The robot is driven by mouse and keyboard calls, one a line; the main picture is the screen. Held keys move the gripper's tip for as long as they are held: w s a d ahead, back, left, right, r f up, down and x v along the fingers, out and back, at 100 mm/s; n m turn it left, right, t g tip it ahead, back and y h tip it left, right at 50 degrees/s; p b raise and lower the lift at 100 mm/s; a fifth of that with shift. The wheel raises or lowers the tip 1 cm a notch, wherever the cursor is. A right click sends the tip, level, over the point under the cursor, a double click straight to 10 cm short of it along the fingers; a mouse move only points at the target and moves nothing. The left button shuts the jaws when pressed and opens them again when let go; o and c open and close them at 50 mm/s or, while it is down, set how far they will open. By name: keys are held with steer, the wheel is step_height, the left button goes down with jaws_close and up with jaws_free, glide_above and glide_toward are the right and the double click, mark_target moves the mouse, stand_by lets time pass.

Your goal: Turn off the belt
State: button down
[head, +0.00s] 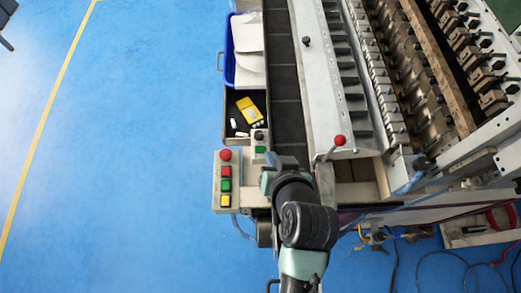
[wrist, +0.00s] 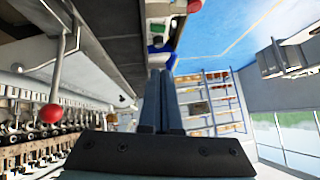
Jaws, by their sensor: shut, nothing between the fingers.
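The dark belt (head: 285,75) runs away from me along the machine's left side. A small control box (head: 259,142) at its near end has a black knob and a green button (head: 260,150). A larger button panel (head: 226,182) to its left carries a red mushroom button (head: 225,155) and red, green and yellow square buttons. My gripper (head: 271,159) is over the near end of the belt, just right of the small box, partly hidden by my arm. In the wrist view its fingers (wrist: 161,72) are together and empty. Whether they touch anything is unclear.
A red-knobbed lever (head: 339,141) stands right of my gripper; it shows in the wrist view (wrist: 50,113). A black tray (head: 232,105) with a yellow case and a blue bin (head: 229,65) sit left of the belt. The blue floor (head: 120,180) at left is clear.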

stand_by(0.3)
steer(key=p, duration=0.2)
glide_above(257, 146)
steer(key=s+d, duration=0.2)
steer(key=s, duration=0.1)
steer(key=f, duration=0.7)
steer(key=shift+w+a, duration=0.25)
steer(key=shift+s+a+f, duration=0.1)
steer(key=shift+a+f, duration=0.05)
steer(key=shift+f, duration=0.5)
steer(key=shift+a+f, duration=0.1)
steer(key=shift+f, duration=0.5)
steer(key=shift+a+f, duration=0.1)
steer(key=shift+f, duration=0.6)
